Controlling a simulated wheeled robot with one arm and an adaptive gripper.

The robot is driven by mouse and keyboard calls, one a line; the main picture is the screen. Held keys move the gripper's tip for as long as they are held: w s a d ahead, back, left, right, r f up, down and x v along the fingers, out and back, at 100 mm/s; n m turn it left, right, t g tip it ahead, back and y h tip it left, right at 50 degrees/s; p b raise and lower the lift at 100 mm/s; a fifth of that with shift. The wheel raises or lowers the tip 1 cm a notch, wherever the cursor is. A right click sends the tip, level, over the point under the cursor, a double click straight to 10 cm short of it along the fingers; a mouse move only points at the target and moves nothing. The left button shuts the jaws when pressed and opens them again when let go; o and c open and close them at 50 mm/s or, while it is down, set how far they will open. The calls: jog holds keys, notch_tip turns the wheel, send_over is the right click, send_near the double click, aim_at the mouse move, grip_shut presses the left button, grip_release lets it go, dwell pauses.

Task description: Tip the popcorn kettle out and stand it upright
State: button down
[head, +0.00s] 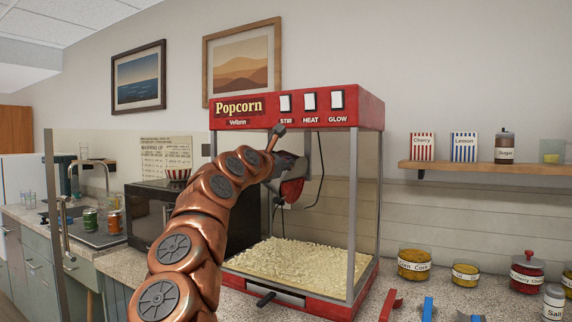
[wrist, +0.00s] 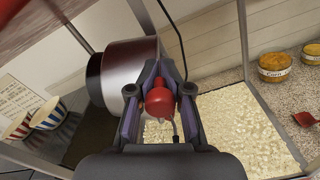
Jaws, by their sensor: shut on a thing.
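The popcorn machine (head: 365,112) is a red-topped glass case on the counter. The kettle (wrist: 135,70) shows in the wrist view as a shiny metal drum with a dark band at its left end. Its red handle (wrist: 158,100) is between my gripper's fingers (wrist: 158,92), which are shut on it. In the head view my arm hides most of the kettle and gripper inside the case, so I cannot tell the kettle's exact tilt. Loose popcorn (head: 300,262) covers the case floor; it also shows in the wrist view (wrist: 240,130).
The case's metal corner posts (head: 353,215) stand close to my arm. Jars, including a corn jar (head: 414,265), stand on the counter to the right. A red scoop-like item (head: 390,305) lies in front of them. A black microwave (head: 150,215) is to the left.

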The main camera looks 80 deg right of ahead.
jog(key=shift+f, duration=0.1)
dwell(0.3)
jog(key=c, duration=1.2)
grip_release()
jog(key=shift+a, duration=0.1)
jog(key=shift+o, duration=0.2)
jog(key=shift+r+v, duration=0.2)
jog(key=shift+v, duration=0.8)
jog(key=shift+w+a+f, duration=0.1)
jog(key=shift+w+a, duration=0.05)
jog(key=shift+a, duration=0.3)
jog(key=v, duration=0.9)
